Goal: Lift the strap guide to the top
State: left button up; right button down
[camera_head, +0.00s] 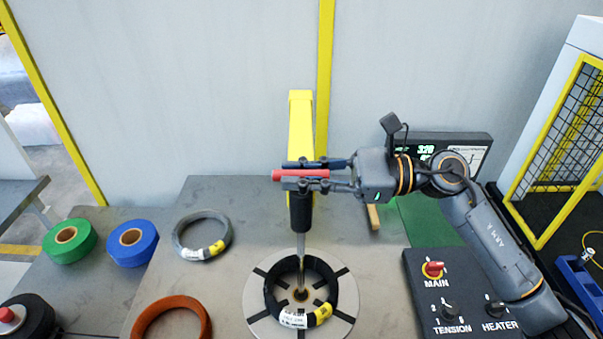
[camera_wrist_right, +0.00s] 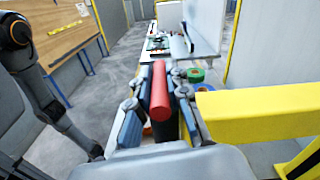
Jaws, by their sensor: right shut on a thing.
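The strap guide shows in the head view as a red handle (camera_head: 312,175) above a black sleeve (camera_head: 300,214) and a thin metal rod (camera_head: 301,252). My right gripper (camera_head: 302,174) is shut on the red handle, one finger on each side of it. In the right wrist view the red handle (camera_wrist_right: 160,92) stands between the fingers of the right gripper (camera_wrist_right: 157,105). The yellow beam (camera_head: 300,112) is just behind the guide. The rod's lower end is over the middle of a black coil (camera_head: 270,305) on a slotted round plate (camera_head: 347,295). My left gripper is not in view.
Green (camera_head: 86,234) and blue (camera_head: 146,243) tape rolls, a grey coil (camera_head: 182,232) and an orange ring (camera_head: 206,322) lie left of the plate. A control box (camera_head: 422,292) with knobs and a display (camera_head: 474,148) stand at the right. A grey panel rises behind.

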notch_tip(320, 180, up, 23)
jog(key=p, duration=0.4)
jog(key=shift+f, duration=0.2)
jog(key=shift+d+r, duration=0.1)
jog(key=c, duration=1.7)
grip_release()
jog(key=o, duration=0.4)
jog(key=shift+c, duration=0.2)
jog(key=shift+o, duration=0.2)
jog(key=shift+f, duration=0.2)
jog(key=d, duration=1.2)
